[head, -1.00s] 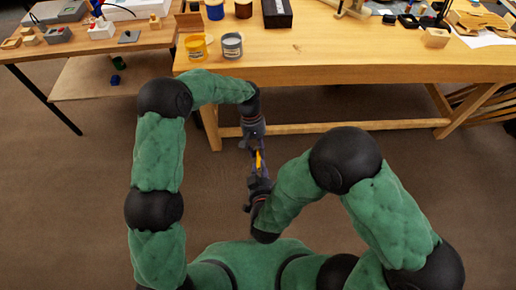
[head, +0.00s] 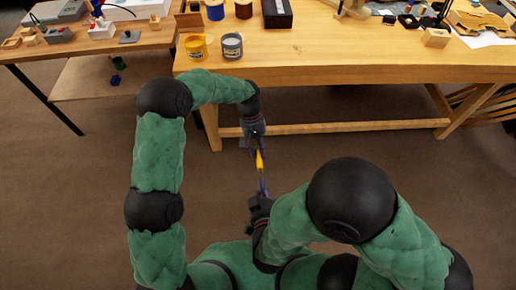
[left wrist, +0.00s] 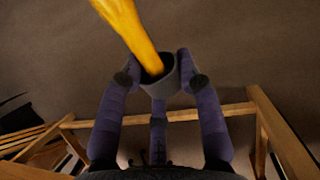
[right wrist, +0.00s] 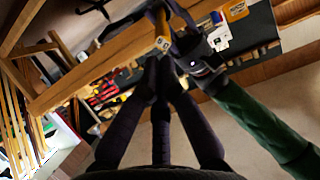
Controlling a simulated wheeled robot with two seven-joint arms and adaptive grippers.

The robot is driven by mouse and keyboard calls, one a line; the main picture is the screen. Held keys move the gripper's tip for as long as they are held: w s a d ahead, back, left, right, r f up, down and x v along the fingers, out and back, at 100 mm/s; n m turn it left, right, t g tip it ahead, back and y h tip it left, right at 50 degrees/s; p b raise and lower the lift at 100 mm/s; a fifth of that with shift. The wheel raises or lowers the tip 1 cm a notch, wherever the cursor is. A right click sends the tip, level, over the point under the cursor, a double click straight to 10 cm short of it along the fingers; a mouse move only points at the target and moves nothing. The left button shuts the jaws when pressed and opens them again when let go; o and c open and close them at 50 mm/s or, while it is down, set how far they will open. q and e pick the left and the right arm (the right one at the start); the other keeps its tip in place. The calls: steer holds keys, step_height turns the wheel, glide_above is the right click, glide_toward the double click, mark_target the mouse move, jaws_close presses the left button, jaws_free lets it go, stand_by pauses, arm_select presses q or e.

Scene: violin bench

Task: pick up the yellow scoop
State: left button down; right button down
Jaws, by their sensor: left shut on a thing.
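The yellow scoop (head: 260,160) is off the bench, over the floor in front of it. My left gripper (head: 257,147) is shut on its dark grey cup-like end (left wrist: 160,86), with a finger on each side. The yellow part (left wrist: 132,32) runs out past the top of the left wrist view. My right gripper (head: 262,183) is just below the scoop's yellow end in the head view; whether they touch is unclear. In the right wrist view its fingers (right wrist: 160,75) converge and look shut, with the scoop partly hidden beyond them.
The wooden bench (head: 340,68) stands ahead, with a yellow jar (head: 196,47) and a grey jar (head: 232,46) near its front left edge. A smaller side table (head: 80,46) is at left. The floor between me and the bench is clear.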

step_height(320, 180, down, 12)
steer(key=w+d+m+g+y, duration=0.1)
steer(key=w+g, duration=0.2)
steer(key=g, duration=0.4)
steer(key=s+d+f+g+y, duration=0.1)
steer(key=s+d+f+g, duration=0.1)
steer(key=f, duration=0.3)
steer(key=s+d+f+m+g+y, duration=0.1)
steer(key=s+d+f+g+y, duration=0.1)
steer(key=s+d+f+g, duration=0.1)
steer(key=shift+s+d+f+g, duration=0.3)
steer(key=shift+f+g, duration=0.2)
steer(key=shift+f, duration=0.65)
